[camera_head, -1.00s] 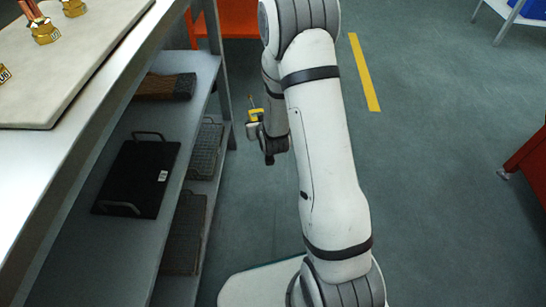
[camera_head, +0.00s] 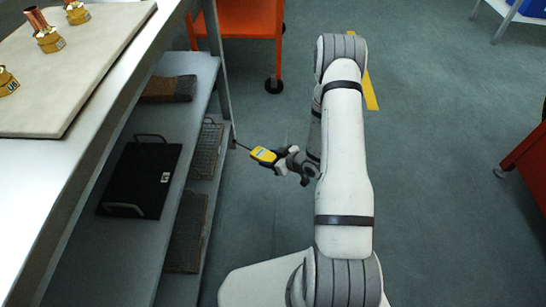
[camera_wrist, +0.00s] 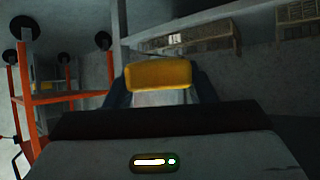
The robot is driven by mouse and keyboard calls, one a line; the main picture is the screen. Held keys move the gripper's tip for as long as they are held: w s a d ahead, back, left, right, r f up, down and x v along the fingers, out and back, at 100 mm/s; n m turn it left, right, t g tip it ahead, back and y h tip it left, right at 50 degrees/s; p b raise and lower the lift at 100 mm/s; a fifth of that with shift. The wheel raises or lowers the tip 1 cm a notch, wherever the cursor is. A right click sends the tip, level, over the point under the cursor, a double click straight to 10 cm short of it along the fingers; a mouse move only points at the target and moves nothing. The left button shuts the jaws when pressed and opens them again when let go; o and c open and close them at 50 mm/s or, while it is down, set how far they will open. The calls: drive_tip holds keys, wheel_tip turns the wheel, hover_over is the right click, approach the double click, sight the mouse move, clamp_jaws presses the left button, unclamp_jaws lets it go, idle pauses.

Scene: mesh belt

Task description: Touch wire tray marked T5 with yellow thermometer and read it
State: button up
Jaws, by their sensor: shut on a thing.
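My gripper (camera_head: 279,159) is shut on the yellow thermometer (camera_head: 263,155) in the aisle right of the rack. The thermometer's thin probe points left, toward the rack's post and lower shelf; I see no contact with a tray. The thermometer's yellow body also shows in the wrist view (camera_wrist: 158,75). Two wire trays lie on the low shelf, a far one (camera_head: 206,152) and a near one (camera_head: 186,238), both partly covered by the shelf above. Two trays show in the wrist view, one near the middle (camera_wrist: 205,40) and one at right (camera_wrist: 298,18). No T5 mark is readable.
A black handled tray (camera_head: 142,180) and a brown block (camera_head: 168,88) lie on the middle shelf (camera_head: 110,245). The rack's upright post (camera_head: 222,75) stands close to the probe. An orange cart (camera_head: 245,20) stands behind.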

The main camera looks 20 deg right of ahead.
sight(254, 151)
drive_tip(key=w+a+f+b, duration=0.2)
drive_tip(key=a+f+b, duration=0.1)
drive_tip(key=a, duration=0.4)
drive_tip(key=shift+w+a+b, duration=0.25)
drive_tip(key=shift+w+b, duration=0.05)
idle(0.4)
drive_tip(key=shift+f+b, duration=0.45)
drive_tip(key=shift+f, duration=0.1)
idle(2.7)
wheel_tip(254, 151, up, 6)
drive_tip(key=p, duration=0.4)
idle(0.4)
drive_tip(key=shift+r, duration=0.1)
